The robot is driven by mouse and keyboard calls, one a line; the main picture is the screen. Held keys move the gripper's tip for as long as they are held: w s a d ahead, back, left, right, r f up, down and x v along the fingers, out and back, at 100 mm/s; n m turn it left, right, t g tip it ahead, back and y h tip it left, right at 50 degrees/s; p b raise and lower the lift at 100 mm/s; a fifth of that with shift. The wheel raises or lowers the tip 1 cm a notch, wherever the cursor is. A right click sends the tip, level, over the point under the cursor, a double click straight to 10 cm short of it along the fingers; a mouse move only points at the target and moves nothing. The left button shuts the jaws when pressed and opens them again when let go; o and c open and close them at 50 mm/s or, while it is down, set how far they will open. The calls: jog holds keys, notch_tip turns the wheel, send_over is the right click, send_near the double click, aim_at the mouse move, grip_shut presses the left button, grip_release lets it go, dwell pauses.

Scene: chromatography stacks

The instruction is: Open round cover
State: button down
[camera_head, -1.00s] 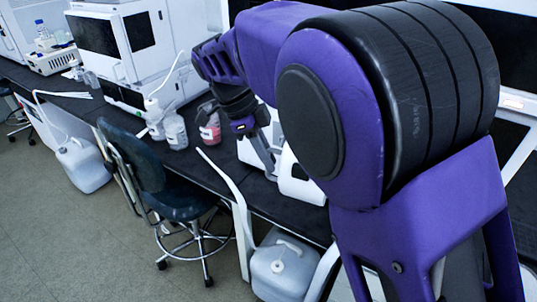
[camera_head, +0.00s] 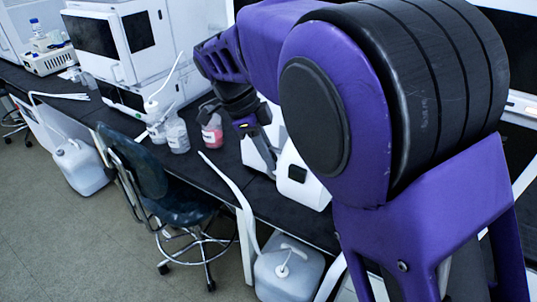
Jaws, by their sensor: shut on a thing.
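A small white benchtop device (camera_head: 303,187) with a dark panel on its front stands on the black bench, partly behind my arm. The round cover cannot be made out clearly; my arm and wrist hide the top of the device. My gripper (camera_head: 262,150) points down at the device's left side, with its fingers small and partly lost against the white housing. It is shut on a part there, which I take to be the cover's edge. How far the cover is open cannot be told.
Bottles with clear contents (camera_head: 177,136) and a pink-filled bottle (camera_head: 211,130) stand left of my gripper. A large white instrument (camera_head: 118,45) is behind them. A chair (camera_head: 150,190) and a white jerrycan (camera_head: 288,272) stand at the bench front. Open floor lies left.

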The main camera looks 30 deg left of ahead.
jog(key=shift+w+d, duration=0.1)
jog(key=shift+w, duration=0.05)
jog(key=c, duration=0.9)
grip_release()
jog(key=shift+p+v, duration=0.5)
jog(key=shift+v, duration=8.3)
jog(key=shift+w+d, duration=0.1)
jog(key=shift+w, duration=0.05)
